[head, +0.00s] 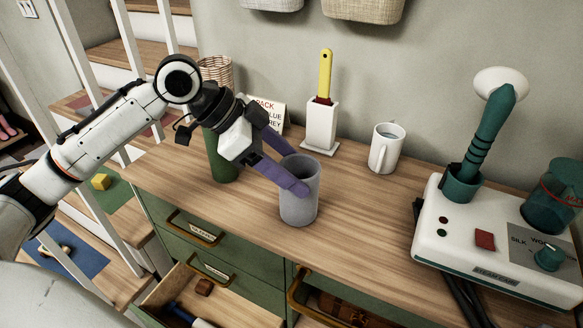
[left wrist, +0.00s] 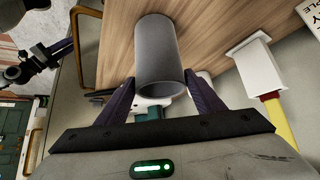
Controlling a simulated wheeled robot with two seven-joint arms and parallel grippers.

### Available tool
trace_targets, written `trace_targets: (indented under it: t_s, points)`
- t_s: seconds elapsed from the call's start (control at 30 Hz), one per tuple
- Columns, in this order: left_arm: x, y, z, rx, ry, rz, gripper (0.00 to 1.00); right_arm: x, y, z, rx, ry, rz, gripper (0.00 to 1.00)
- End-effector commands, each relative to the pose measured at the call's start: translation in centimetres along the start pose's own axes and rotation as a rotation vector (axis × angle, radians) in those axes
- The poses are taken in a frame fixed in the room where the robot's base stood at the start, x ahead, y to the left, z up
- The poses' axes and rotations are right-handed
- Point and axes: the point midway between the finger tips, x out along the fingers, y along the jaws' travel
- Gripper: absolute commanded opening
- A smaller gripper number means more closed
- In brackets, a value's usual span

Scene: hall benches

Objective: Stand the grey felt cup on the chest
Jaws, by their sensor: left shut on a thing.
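The grey felt cup (head: 299,200) is upright over the wooden top of the chest (head: 255,212), near its front edge. My left gripper (head: 297,174) is shut on the cup, with a purple finger on each side near the rim. In the left wrist view the cup (left wrist: 157,50) sits between the fingers, its open rim towards the camera. I cannot tell whether its base touches the wood. My right gripper does not show in the head view.
A dark green cylinder (head: 222,160) stands behind my left gripper. A white holder (head: 320,128) with a yellow-handled tool, a white mug (head: 386,150) and a steamer unit (head: 490,238) stand behind and right. An upper drawer handle (head: 190,228) and an open drawer (head: 225,300) are in front.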

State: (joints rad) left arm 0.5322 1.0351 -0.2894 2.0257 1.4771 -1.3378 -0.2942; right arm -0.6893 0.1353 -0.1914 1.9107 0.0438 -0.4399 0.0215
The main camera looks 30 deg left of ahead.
Motion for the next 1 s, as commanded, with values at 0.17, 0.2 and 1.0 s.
trace_targets:
  t_s: [0.17,0.2,1.0]
  points:
    - [0.0,0.0,0.0,0.001,0.001,0.000,0.29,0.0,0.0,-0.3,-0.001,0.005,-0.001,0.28]
    - [0.0,0.0,0.0,0.000,0.001,0.000,0.29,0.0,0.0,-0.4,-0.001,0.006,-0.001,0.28]
    - [-2.6,-0.1,0.1,0.001,-0.002,-0.004,0.81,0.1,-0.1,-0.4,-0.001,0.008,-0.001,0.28]
